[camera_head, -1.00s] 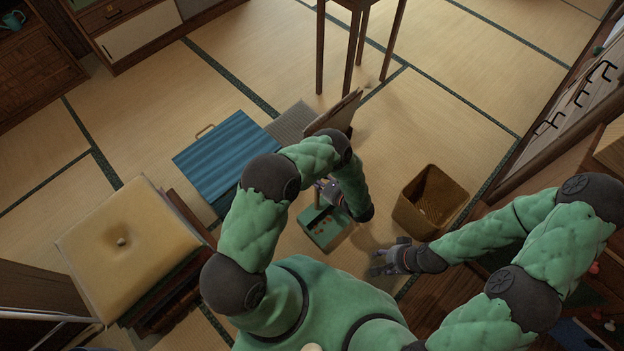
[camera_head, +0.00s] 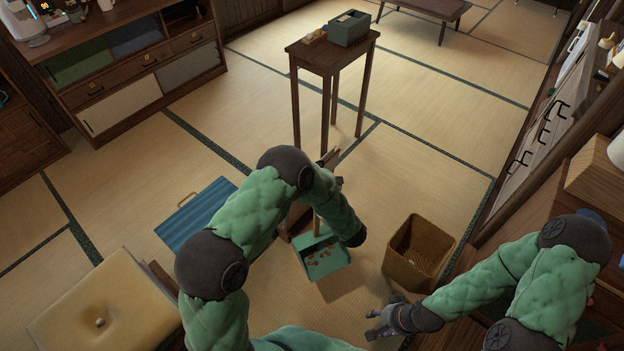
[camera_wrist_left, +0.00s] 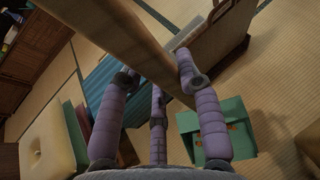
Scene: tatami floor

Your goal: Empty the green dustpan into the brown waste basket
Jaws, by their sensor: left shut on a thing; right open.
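The green dustpan (camera_head: 330,268) hangs left of the basket in the head view, with several small brown scraps (camera_head: 318,254) in it. Its shadow lies apart from it, so it appears off the floor. My left gripper (camera_wrist_left: 157,74) is shut on its long wooden handle (camera_wrist_left: 130,45); in the head view my own arm largely hides that gripper. The pan also shows in the left wrist view (camera_wrist_left: 238,115). The brown waste basket (camera_head: 412,268) stands upright on the tatami, its open top facing up. My right gripper (camera_head: 377,322) is open and empty, nearer me than the basket.
A blue ridged case (camera_head: 190,215) and a yellow cushion (camera_head: 100,315) lie at left. A tall wooden stand (camera_head: 330,55) is beyond the pan, and a wooden board-like thing is partly hidden behind my left arm. Furniture lines the right. Floor between pan and basket is clear.

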